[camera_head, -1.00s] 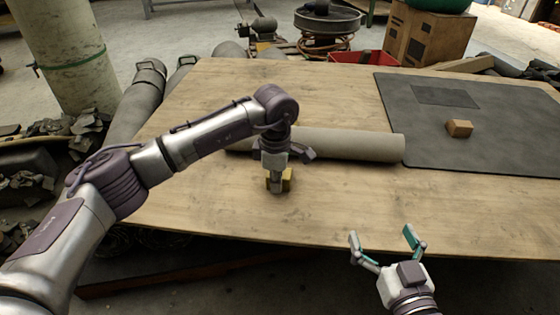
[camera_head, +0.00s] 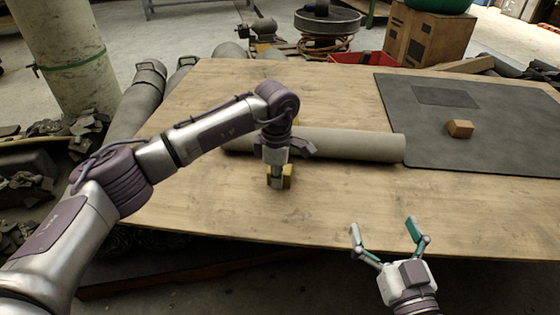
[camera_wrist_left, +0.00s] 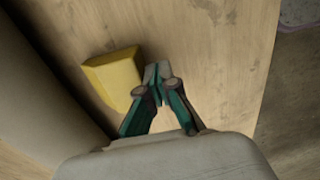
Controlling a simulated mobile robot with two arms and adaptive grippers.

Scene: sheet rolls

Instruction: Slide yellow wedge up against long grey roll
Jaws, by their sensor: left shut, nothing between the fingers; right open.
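The yellow wedge (camera_head: 288,174) lies on the wooden table in front of the long grey roll (camera_head: 350,144). My left gripper (camera_head: 277,184) points down at the wedge and hides part of it. In the left wrist view its shut, empty fingers (camera_wrist_left: 157,82) are beside the yellow wedge (camera_wrist_left: 114,74), on the side away from the grey roll (camera_wrist_left: 40,88). A narrow, shadowed strip of table seems to separate wedge and roll. My right gripper (camera_head: 386,232) is open and empty at the table's front edge.
A dark mat (camera_head: 500,150) with a small brown block (camera_head: 460,129) covers the right of the wooden table (camera_head: 220,205). The table's front is clear. Other rolls (camera_head: 137,100) stand off the left edge, and a red bin (camera_head: 362,58) is behind.

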